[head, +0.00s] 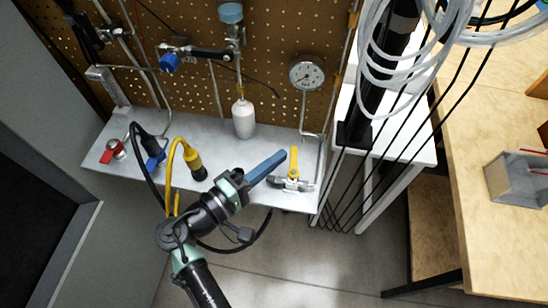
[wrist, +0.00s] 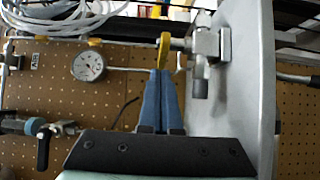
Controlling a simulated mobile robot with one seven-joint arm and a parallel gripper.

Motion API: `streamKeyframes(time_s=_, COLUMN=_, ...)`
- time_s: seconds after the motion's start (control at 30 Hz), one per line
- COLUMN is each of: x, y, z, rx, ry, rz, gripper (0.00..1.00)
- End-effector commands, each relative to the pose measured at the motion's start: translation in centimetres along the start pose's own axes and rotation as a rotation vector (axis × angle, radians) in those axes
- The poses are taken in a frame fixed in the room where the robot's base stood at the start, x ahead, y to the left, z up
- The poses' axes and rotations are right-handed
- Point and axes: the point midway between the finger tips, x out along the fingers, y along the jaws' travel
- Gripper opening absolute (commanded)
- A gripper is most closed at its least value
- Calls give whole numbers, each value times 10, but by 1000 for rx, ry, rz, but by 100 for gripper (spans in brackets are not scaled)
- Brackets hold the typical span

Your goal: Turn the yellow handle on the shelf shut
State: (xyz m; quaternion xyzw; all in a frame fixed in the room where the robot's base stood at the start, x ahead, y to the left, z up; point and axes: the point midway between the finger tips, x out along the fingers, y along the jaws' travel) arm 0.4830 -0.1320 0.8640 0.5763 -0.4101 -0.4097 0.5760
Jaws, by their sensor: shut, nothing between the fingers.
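The yellow handle (head: 293,162) is on a metal valve (head: 290,184) near the right front of the grey shelf (head: 225,175). In the head view it points from the valve toward the pegboard, across the valve body. My gripper (head: 282,155) is shut, its blue fingers together and empty, with the tips just left of the handle. In the wrist view the handle (wrist: 164,50) shows edge-on right at the tips of my gripper (wrist: 161,72). I cannot tell whether they touch. The valve body (wrist: 207,45) is to the right of the handle there.
A gauge (head: 307,73) hangs on the pegboard behind. A white bottle (head: 243,118), a yellow cable plug (head: 194,160) and a red-handled valve (head: 112,151) are left along the shelf. Coiled clear tubing (head: 375,75) and a black column are at right.

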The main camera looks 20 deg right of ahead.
Motion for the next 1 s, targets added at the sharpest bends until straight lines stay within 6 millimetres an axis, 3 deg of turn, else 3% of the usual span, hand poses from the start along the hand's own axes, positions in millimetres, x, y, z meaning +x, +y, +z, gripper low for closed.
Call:
streamKeyframes(time_s=0.4, x=13, y=0, z=6, rx=-1, ry=-92, rz=-1, gripper=0)
streamKeyframes(time_s=0.8, x=14, y=-1, z=8, rx=-2, ry=-99, rz=-1, gripper=0)
streamKeyframes(time_s=1.0, x=-3, y=-1, z=6, rx=-2, ry=-96, rz=0, gripper=0)
